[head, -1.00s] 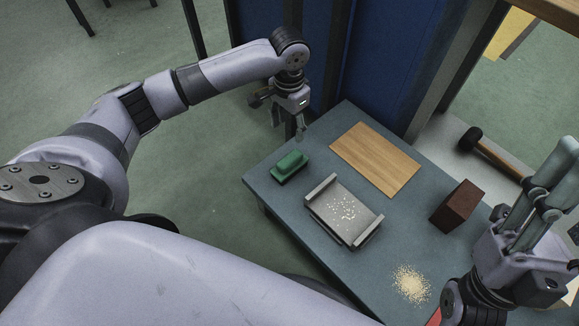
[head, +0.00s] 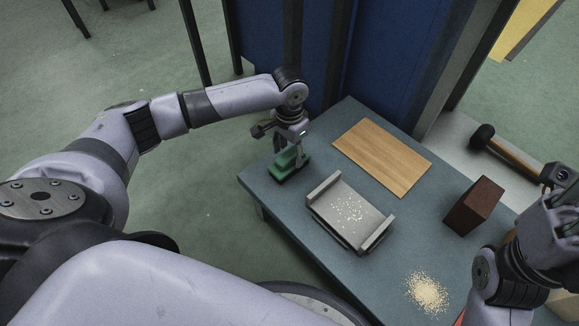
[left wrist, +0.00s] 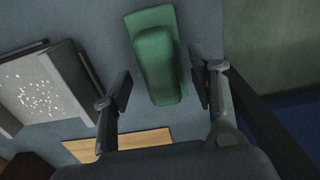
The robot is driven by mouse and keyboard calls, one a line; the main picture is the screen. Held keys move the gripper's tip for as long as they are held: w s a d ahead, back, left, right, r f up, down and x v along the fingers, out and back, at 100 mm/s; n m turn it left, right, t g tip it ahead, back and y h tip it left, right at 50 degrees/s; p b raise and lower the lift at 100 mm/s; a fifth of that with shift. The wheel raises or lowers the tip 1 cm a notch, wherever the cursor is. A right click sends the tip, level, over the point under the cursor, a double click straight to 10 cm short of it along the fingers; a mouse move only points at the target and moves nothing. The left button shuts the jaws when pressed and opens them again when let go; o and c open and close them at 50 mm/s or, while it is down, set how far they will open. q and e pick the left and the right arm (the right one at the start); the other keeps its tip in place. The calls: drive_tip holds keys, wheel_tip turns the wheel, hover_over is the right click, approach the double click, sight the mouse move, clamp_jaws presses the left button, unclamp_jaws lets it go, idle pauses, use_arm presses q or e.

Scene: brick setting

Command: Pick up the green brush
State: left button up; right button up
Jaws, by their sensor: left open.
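The green brush (head: 281,172) lies near the far left corner of the grey-blue table (head: 300,218). My left gripper (head: 291,156) is open right above it in the head view, and its fingers partly hide the brush. In the left wrist view the brush (left wrist: 157,60) shows between the two open fingers of my left gripper (left wrist: 160,92), with a gap on the left side. I cannot tell whether a finger touches it. My right gripper (head: 562,205) is at the right edge; its fingertips are not clear.
A grey metal dustpan-like tray (head: 346,205) with pale crumbs stands beside the brush. A wooden board (head: 382,158) lies behind it. A brown brick (head: 474,206), a crumb pile (head: 428,292) and a mallet (head: 505,152) are to the right. A blue panel (head: 385,65) stands behind the table.

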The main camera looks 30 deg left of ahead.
use_arm(q)
drive_tip(key=shift+f, duration=0.85)
drive_tip(key=shift+r, duration=0.1)
clamp_jaws()
